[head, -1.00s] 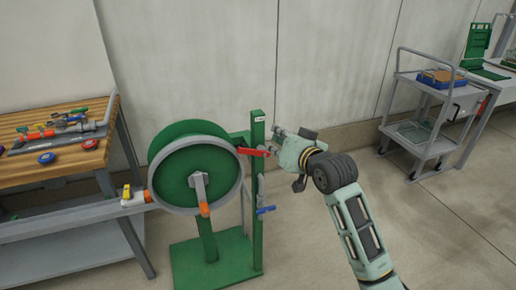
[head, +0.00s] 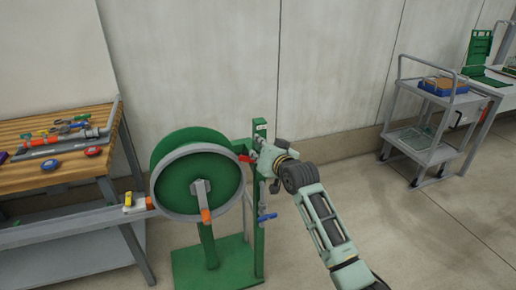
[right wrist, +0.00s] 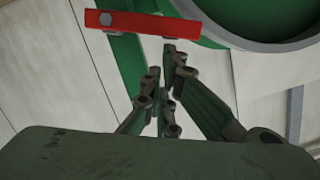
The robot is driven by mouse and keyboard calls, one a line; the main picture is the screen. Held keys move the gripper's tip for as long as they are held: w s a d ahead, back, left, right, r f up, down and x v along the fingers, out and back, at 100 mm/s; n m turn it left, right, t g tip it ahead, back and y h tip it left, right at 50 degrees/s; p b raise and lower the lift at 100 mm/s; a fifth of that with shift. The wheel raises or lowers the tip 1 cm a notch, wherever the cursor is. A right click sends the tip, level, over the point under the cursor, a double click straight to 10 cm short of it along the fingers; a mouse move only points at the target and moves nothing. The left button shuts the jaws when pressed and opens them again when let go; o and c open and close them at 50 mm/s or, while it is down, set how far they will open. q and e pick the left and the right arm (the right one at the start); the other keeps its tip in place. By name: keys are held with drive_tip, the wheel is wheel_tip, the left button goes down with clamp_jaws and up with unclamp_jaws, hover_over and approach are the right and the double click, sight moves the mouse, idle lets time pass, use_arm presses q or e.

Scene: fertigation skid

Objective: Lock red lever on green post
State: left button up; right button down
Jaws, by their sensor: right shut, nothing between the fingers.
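The green post (head: 259,240) stands upright beside the hose reel. The red lever (head: 245,158) sticks out from the upper post toward the reel, roughly level, and is partly hidden behind my gripper. In the right wrist view the red lever (right wrist: 150,25) lies across the top, with a bolt head near its left end. My right gripper (head: 259,148) is at the upper post, close to the lever. Its fingers are shut and empty; in the wrist view the fingertips (right wrist: 172,52) end just below the lever's edge. I cannot tell whether they touch it. My left gripper is not in view.
A green reel (head: 180,185) with a grey rim stands left of the post. A blue lever (head: 266,217) sits lower on the post. A wooden-topped bench (head: 50,178) with tools is at left, a grey cart (head: 425,150) at far right. Floor right of the post is clear.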

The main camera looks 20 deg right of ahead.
drive_tip(key=shift+f, duration=0.15)
drive_tip(key=a+f+n+p, duration=0.1)
drive_tip(key=p, duration=0.1)
drive_tip(key=a+f+n+h+p, duration=0.1)
drive_tip(key=a+n, duration=0.1)
drive_tip(key=shift+f+p, duration=0.1)
drive_tip(key=shift+p, duration=0.25)
idle(0.4)
